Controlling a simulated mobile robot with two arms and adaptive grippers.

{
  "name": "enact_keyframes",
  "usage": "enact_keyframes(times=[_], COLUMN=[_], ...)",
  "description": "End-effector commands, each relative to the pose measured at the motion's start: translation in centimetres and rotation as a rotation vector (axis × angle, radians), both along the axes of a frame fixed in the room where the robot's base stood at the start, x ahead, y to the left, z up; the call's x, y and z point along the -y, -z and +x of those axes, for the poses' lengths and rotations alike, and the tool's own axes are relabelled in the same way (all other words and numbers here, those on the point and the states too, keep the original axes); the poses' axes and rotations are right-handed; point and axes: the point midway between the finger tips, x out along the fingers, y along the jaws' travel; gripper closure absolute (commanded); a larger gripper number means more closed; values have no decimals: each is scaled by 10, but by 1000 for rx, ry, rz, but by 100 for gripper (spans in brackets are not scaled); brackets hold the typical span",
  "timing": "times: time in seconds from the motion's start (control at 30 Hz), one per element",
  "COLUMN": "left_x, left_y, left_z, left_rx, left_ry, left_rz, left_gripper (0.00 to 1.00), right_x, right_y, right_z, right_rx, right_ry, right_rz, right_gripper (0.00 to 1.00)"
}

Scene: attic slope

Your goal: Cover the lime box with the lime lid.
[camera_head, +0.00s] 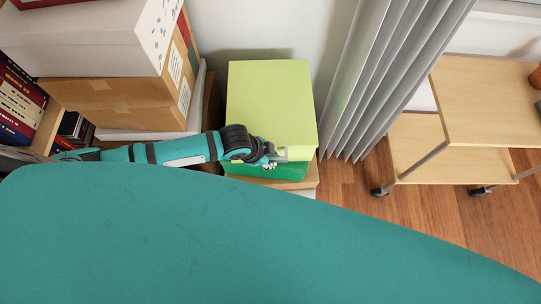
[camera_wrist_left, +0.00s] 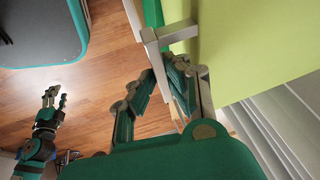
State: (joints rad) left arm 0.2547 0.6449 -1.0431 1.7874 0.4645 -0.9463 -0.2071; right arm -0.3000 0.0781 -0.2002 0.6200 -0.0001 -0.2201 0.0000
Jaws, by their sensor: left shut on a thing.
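The lime lid (camera_head: 270,100) lies flat, broad face up, against the wall in the head view. A darker green box side (camera_head: 290,172) shows below its front edge. I see no separate lime box, and cannot tell whether the lid is fully seated. My left gripper (camera_head: 276,155) is shut on the lid's front edge. In the left wrist view its fingertips (camera_wrist_left: 168,36) meet the edge of the lime surface (camera_wrist_left: 250,45), beside a green strip (camera_wrist_left: 152,12). My right gripper (camera_wrist_left: 55,98) shows small there, apparently open and empty, away from the lid.
Stacked cartons (camera_head: 120,95) and a bookshelf (camera_head: 22,100) stand left. A light wooden support (camera_head: 300,184) is under the green box. A grey pleated curtain (camera_head: 375,80) hangs close on the right. A wheeled wooden cart (camera_head: 490,100) stands farther right.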

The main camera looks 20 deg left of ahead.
Motion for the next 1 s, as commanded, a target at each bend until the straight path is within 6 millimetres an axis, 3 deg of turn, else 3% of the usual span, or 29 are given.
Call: enact_keyframes(times=[0.27, 0.3, 0.5, 0.83, 1.0], left_x=[0, 0, 0, -2, -9], left_y=[0, 0, 0, -3, -24], left_z=[0, 0, 0, -1, -8], left_rx=[1, 1, 1, 0, 2], left_ry=[0, 1, 0, 0, 2], left_rz=[0, 1, 0, 0, 0], left_gripper=[100, 87, 61, 61, 61], right_x=[0, 0, 0, 5, 3], right_y=[0, 0, 0, 0, 0], right_z=[0, 0, 0, 0, 0], right_rx=[0, 0, 0, 0, 0], right_ry=[0, 0, 0, -1, -1], right_rz=[0, 0, 0, -6, -4], right_gripper=[60, 60, 60, 60, 60])
